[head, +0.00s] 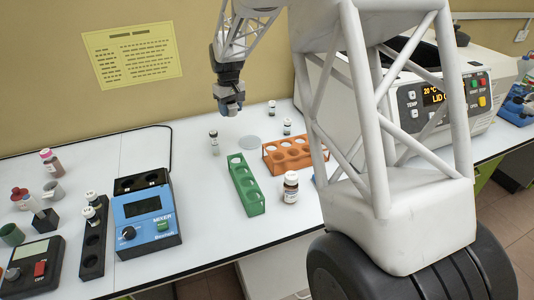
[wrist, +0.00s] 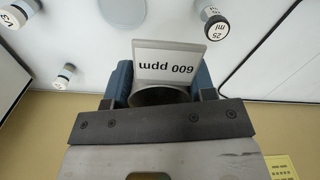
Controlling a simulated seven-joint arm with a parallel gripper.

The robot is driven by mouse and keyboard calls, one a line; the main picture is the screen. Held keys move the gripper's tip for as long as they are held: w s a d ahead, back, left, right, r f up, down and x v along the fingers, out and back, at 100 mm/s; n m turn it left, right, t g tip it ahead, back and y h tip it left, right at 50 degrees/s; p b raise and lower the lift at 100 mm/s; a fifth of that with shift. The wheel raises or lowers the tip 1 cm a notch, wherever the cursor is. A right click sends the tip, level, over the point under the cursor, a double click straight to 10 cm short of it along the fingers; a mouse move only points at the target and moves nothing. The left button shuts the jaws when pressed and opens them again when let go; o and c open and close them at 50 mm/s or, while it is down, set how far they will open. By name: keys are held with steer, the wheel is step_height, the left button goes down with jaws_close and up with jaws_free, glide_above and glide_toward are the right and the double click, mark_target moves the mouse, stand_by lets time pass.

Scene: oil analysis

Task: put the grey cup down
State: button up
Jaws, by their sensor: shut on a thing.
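My gripper (head: 231,106) hangs above the back of the white table in the head view. In the wrist view its blue fingers (wrist: 163,80) are shut on a grey cup (wrist: 160,97) that carries a flat tag reading 600 ppm, upside down in this view. Only part of the cup's rim and dark inside shows, below the tag. In the head view the held cup is too small and covered to make out clearly. The table surface below the gripper shows a pale grey round disc (head: 250,142), apart from the gripper; it also shows at the top of the wrist view (wrist: 122,8).
Small vials (head: 214,141) stand around the disc. A green rack (head: 247,190), an orange rack (head: 291,157) and a brown bottle (head: 290,187) stand in front. The blue mixer (head: 146,218) stands at left. White table is bare between mixer and green rack.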

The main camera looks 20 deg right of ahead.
steer(key=d+f, duration=0.1)
steer(key=f, duration=0.2)
steer(key=d+f, duration=0.1)
steer(key=f, duration=0.2)
steer(key=s+d+f, duration=0.1)
steer(key=f, duration=0.2)
steer(key=shift+d+f, duration=0.25)
steer(key=shift+f, duration=0.15)
glide_above(235, 126)
steer(key=shift+f, duration=0.7)
stand_by(0.4)
steer(key=shift+f, duration=1.75)
steer(key=shift+f, duration=0.2)
